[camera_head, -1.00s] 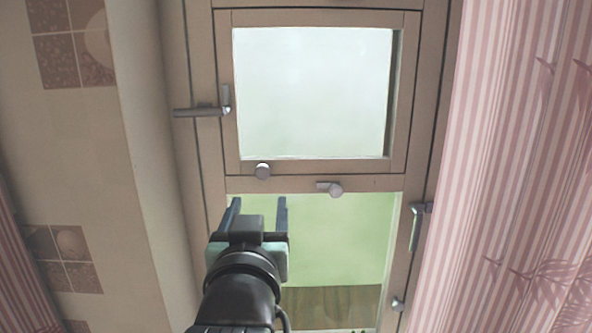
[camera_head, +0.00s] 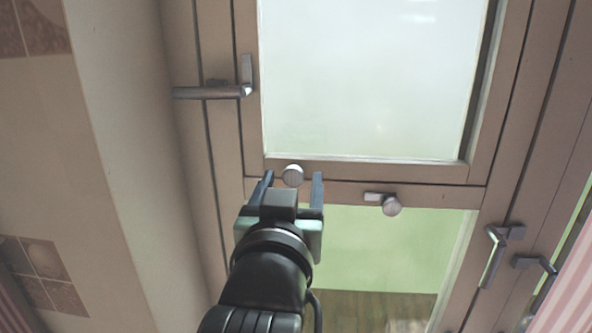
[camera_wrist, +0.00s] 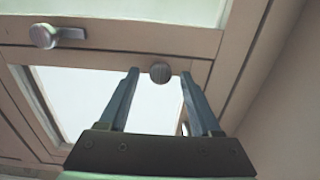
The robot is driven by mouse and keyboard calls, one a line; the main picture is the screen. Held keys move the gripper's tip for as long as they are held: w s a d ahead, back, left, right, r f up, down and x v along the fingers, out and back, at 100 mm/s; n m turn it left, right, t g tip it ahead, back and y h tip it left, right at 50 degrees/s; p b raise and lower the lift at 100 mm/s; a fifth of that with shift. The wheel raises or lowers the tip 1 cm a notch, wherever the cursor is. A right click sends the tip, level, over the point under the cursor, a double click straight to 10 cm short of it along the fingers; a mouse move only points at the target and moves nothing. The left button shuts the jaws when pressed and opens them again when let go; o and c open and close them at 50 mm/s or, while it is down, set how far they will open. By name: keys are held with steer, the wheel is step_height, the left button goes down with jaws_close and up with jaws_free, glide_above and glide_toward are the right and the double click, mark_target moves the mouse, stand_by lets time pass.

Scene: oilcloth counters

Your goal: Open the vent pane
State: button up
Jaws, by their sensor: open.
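The vent pane (camera_head: 365,80) is the upper small sash with a wooden frame and pale glass. It looks closed in its frame. A round grey knob (camera_head: 293,175) sits on its lower rail near the left corner. A lever handle (camera_head: 215,92) lies horizontal at its left side. My gripper (camera_head: 292,181) is open, with its fingertips on either side of the knob in the head view. In the wrist view the knob (camera_wrist: 160,72) shows between the two finger tips, and I see no grip on it.
A second round knob with a short bar (camera_head: 391,204) is on the crossbar to the right. Lever handles (camera_head: 494,252) are on the right frame. A pink striped curtain (camera_head: 578,290) hangs at lower right. A wall (camera_head: 130,130) stands close on the left.

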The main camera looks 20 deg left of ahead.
steer(key=shift+w, duration=0.25)
steer(key=shift+a+r, duration=0.1)
steer(key=shift+s, duration=0.15)
jaws_close()
stand_by(1.2)
